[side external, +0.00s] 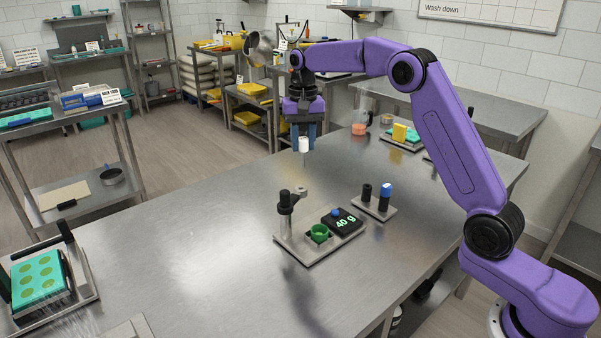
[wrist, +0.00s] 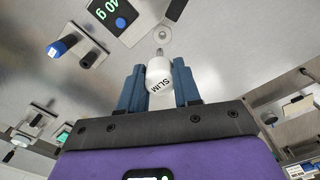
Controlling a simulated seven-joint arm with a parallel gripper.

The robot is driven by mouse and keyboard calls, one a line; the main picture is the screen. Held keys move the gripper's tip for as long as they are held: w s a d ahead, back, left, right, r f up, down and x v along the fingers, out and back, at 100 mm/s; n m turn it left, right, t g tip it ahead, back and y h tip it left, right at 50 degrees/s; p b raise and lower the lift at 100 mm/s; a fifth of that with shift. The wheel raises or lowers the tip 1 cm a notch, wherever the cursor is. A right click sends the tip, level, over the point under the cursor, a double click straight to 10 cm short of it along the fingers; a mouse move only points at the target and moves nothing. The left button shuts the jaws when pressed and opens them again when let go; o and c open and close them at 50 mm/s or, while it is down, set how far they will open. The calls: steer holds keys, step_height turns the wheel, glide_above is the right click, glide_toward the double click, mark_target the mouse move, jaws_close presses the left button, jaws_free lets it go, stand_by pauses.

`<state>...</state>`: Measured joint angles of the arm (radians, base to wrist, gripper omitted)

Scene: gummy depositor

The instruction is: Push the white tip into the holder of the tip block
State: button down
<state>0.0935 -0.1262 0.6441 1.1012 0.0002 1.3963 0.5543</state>
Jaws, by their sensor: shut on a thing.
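The white tip (side external: 304,145) is between the two blue fingers of my gripper (side external: 304,151), well above the table. In the wrist view my gripper (wrist: 158,84) is shut on this white tip (wrist: 159,76), which reads "SLIM"; its thin metal nozzle (wrist: 160,52) points away from the palm. The tip block (side external: 384,212) is a small metal plate to the right and nearer the camera. A black post (side external: 366,192) and a blue-topped post (side external: 385,197) stand on it. They also show in the wrist view, blue (wrist: 62,46) and black (wrist: 91,59). I cannot make out an empty holder.
A teal mould (side external: 40,283) lies at front left. The table's left middle is clear.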

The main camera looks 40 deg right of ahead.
steer(key=s+d+f, duration=0.2)
steer(key=s+d, duration=0.1)
steer(key=d, duration=0.7)
steer(key=s+d+f, duration=0.2)
steer(key=s+d, duration=0.1)
steer(key=d, duration=0.7)
steer(key=shift+s+d, duration=0.2)
steer(key=shift+s, duration=0.1)
step_height(320, 180, down, 6)
steer(key=shift+f, duration=0.15)
steer(key=shift+f, duration=2.65)
steer(key=c, duration=0.7)
jaws_free()
